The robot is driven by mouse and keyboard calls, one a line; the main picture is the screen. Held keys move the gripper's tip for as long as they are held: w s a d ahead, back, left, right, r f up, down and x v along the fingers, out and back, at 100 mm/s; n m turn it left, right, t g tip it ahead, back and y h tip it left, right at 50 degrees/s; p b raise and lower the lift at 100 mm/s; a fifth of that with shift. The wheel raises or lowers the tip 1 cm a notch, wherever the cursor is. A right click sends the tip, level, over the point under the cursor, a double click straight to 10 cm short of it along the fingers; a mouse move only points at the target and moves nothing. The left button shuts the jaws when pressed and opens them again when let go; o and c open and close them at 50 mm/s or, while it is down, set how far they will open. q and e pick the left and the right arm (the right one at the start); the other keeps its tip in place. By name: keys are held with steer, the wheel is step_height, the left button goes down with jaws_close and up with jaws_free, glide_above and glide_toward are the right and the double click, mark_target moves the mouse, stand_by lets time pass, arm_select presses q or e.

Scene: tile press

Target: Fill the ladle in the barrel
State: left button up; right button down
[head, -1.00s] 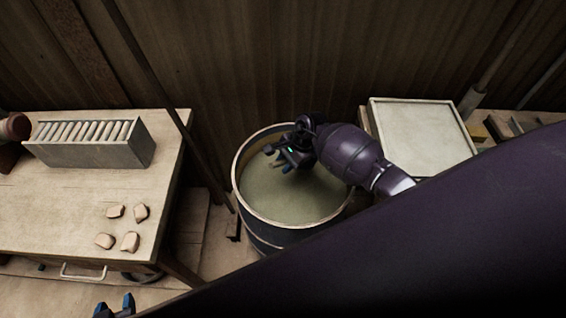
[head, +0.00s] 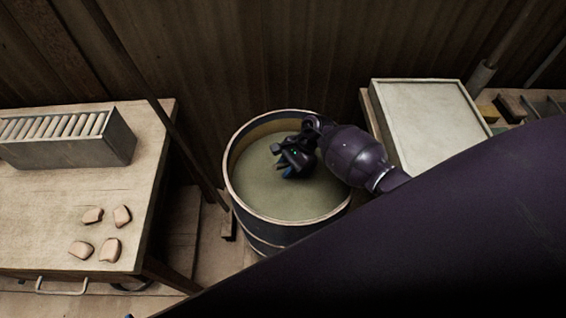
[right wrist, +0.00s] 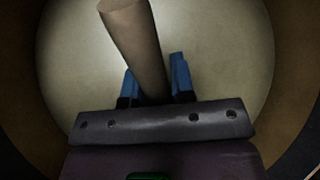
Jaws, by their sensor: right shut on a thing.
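The barrel (head: 246,220) is a dark round tub with a pale rim, filled with murky greenish-grey liquid (head: 268,196). My right gripper (head: 289,171) is inside the barrel's mouth, low over the liquid, with its jaws tilted down. In the right wrist view its blue fingers (right wrist: 153,82) are shut on a brown wooden handle (right wrist: 132,38), taken to be the ladle's. The handle leans between the fingers. The ladle's bowl is hidden in both views, so I cannot tell whether it holds liquid.
A wooden table (head: 60,205) on the left bears a grey slotted rack (head: 85,150) and several clay-coloured pieces (head: 110,249). A dark post stands between table and barrel. A pale shallow tray (head: 425,125) lies on a bench at right. My arm covers the lower right.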

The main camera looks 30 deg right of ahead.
arm_select(q)
step_height(320, 180, down, 2)
steer(key=shift+f+b, duration=0.2)
steer(key=shift+b, duration=1)
arm_select(e)
step_height(320, 180, down, 4)
steer(key=shift+f, duration=0.1)
arm_select(q)
steer(key=shift+w+d+r, duration=0.1)
steer(key=shift+d+r, duration=0.05)
